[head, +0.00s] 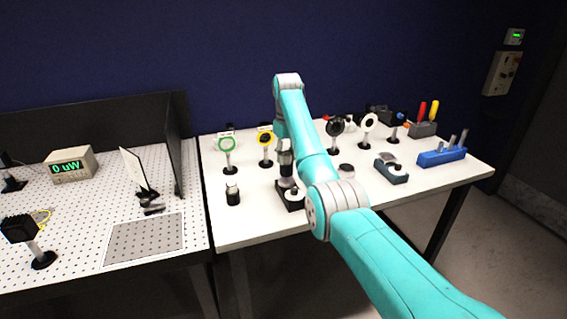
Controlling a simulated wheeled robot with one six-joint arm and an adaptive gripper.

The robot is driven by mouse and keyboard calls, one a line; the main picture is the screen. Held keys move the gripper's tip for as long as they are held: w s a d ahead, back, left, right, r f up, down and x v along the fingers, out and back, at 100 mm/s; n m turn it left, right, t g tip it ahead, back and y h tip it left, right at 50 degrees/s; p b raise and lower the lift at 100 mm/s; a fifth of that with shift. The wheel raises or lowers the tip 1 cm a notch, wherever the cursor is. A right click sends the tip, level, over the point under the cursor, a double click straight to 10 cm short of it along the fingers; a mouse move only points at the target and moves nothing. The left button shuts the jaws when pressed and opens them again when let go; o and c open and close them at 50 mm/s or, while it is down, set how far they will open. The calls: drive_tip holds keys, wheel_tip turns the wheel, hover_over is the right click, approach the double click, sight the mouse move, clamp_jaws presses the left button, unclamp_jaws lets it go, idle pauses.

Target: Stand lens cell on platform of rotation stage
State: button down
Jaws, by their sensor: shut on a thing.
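My gripper (286,163) points down at the left-centre of the white table, partly hidden by my arm. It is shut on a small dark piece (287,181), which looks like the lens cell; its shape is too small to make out. Directly below is a dark square base with a pale round top (292,194), which looks like the rotation stage. The held piece is at or just above this base; I cannot tell whether they touch. A similar dark block with a pale round top (393,171) stands farther right, so which is the rotation stage is not certain.
A black cylinder (233,194) stands left of the gripper. Black (335,127) and white (368,122) ringed mounts stand to the right, with a blue holder (442,157). The front left table is clear.

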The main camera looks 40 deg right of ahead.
sight(286, 153)
drive_tip(key=shift+f, duration=1.35)
drive_tip(key=c, duration=0.7)
unclamp_jaws()
drive_tip(key=shift+f, duration=0.15)
wheel_tip(286, 153, up, 12)
drive_tip(key=shift+r, duration=0.15)
